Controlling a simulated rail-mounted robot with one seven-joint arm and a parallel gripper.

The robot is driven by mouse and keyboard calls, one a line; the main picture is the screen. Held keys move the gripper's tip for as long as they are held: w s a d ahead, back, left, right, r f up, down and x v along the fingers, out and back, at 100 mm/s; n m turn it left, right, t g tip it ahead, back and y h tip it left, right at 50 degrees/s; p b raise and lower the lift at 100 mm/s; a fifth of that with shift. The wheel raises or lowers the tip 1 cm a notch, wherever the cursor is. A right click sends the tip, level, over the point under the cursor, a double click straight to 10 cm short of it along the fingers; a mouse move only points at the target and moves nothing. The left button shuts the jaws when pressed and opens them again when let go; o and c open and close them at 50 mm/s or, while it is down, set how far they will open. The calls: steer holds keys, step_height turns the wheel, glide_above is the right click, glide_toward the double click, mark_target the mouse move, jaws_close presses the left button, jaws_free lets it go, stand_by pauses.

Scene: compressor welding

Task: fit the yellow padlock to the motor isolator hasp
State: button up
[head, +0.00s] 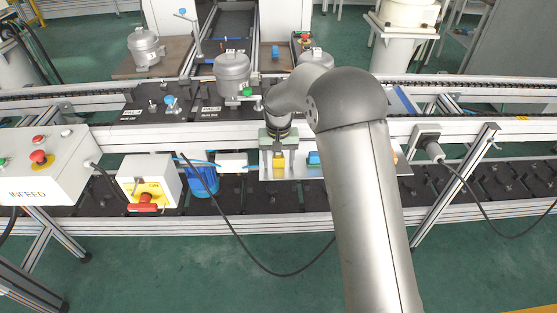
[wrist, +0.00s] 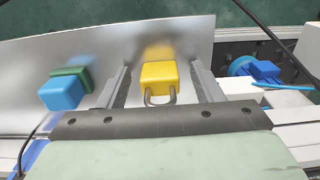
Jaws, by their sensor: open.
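The yellow padlock (head: 279,163) sits on a pale metal shelf (head: 265,174) on the conveyor's front side. In the wrist view the padlock (wrist: 159,74) lies between the fingers of my gripper (wrist: 160,70), its grey shackle toward the palm. The fingers are open, with a visible gap on each side of it. In the head view my gripper (head: 279,146) is right at the padlock. The motor isolator (head: 150,178) is a white box with a yellow plate and a red handle (head: 143,207), left of my gripper. Its hasp is too small to make out.
A blue motor (head: 203,180), a white box (head: 232,161) and a black cable (head: 225,215) lie between shelf and isolator. The INFEED panel (head: 40,165) stands far left.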

steer(key=c, duration=1.1)
steer(key=shift+r, duration=0.1)
steer(key=shift+r, duration=0.45)
step_height(320, 180, up, 2)
steer(key=shift+r, duration=0.15)
steer(key=s+r+b, duration=0.1)
steer(key=s+r, duration=0.4)
steer(key=s, duration=0.2)
steer(key=s+d+r+b, duration=0.1)
steer(key=s+r+b, duration=0.1)
steer(key=s+r, duration=0.2)
steer(key=s, duration=0.3)
steer(key=shift+r, duration=0.35)
steer(key=shift+d, duration=0.1)
